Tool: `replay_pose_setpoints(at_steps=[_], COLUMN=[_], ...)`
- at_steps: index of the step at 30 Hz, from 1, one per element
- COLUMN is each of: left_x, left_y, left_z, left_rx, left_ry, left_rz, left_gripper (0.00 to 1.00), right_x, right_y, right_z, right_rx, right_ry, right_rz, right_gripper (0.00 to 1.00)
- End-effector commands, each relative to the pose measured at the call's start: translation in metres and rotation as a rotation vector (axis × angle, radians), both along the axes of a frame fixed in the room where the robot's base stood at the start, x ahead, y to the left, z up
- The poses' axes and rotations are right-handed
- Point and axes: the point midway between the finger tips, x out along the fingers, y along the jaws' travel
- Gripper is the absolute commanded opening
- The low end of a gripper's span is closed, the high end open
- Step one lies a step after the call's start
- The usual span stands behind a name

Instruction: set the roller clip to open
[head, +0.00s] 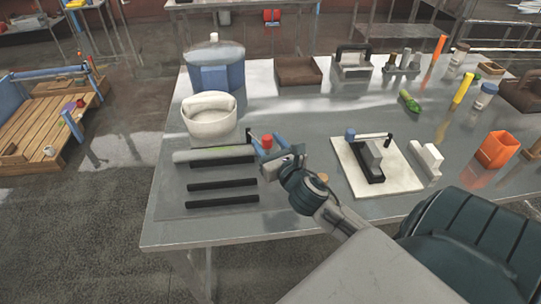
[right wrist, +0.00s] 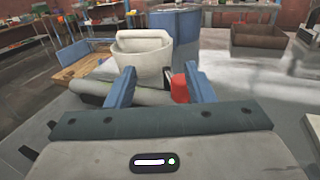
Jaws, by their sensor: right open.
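In the right wrist view the red knob (right wrist: 180,88) sits between the fingers, close to the right one. I cannot tell whether they touch. The clip's setting cannot be read. My left gripper is not in view.
The white bucket (head: 209,117) stands just behind the roller, and a blue container (head: 215,75) behind it. Black bars (head: 222,184) lie in front. A white board (head: 350,180) with a small device is to the right. Bare table lies between the bucket and the brown tray (head: 298,75).

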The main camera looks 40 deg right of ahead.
Motion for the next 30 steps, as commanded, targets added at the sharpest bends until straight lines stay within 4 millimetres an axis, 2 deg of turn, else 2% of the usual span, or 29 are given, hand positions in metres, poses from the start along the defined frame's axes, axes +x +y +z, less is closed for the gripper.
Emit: replay_pose_setpoints(at_steps=[1, 6, 12, 18, 25, 26, 30], left_x=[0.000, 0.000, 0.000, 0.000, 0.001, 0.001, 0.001], left_y=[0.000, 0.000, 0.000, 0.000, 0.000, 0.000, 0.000], left_z=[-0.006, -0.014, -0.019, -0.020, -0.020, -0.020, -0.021], left_rx=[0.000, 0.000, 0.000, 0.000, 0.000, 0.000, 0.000], left_ry=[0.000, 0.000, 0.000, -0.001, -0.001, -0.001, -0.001], left_rz=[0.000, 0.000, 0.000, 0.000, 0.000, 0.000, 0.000], left_gripper=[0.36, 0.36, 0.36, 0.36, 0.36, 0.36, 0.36], right_x=[-0.011, -0.043, -0.067, -0.075, -0.075, -0.075, -0.073], right_y=[0.008, 0.031, 0.048, 0.054, 0.054, 0.054, 0.054], right_z=[-0.002, 0.002, 0.006, 0.009, 0.009, 0.009, 0.006], right_rx=[0.004, 0.006, 0.005, 0.002, 0.000, 0.001, 0.055], right_ry=[0.000, 0.000, 0.000, 0.000, 0.000, 0.000, -0.012], right_rz=[0.001, 0.000, 0.000, 0.000, 0.000, 0.000, -0.004], right_gripper=[0.48, 0.48, 0.48, 0.48, 0.48, 0.45, 0.17])
